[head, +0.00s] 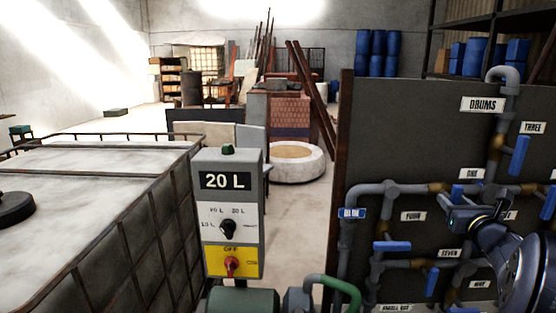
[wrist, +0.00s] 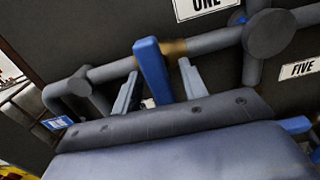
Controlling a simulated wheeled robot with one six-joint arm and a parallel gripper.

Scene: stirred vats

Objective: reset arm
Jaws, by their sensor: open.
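My gripper (head: 455,212) is at the right of the head view, in front of the dark valve panel (head: 420,130). In the wrist view its two grey fingers (wrist: 158,78) are spread apart. A blue valve handle (wrist: 150,65) stands upright between them in the picture, with a brass fitting behind it, below the label ONE (wrist: 205,5). I cannot tell whether the fingers touch the handle. My arm hides part of the panel's lower right.
Grey pipes (head: 390,188) and several blue handles stand out from the panel around my gripper. A control box reading 20 L (head: 226,215) stands left of it. A caged tank (head: 100,165) fills the left. A round stone vat (head: 296,163) lies beyond.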

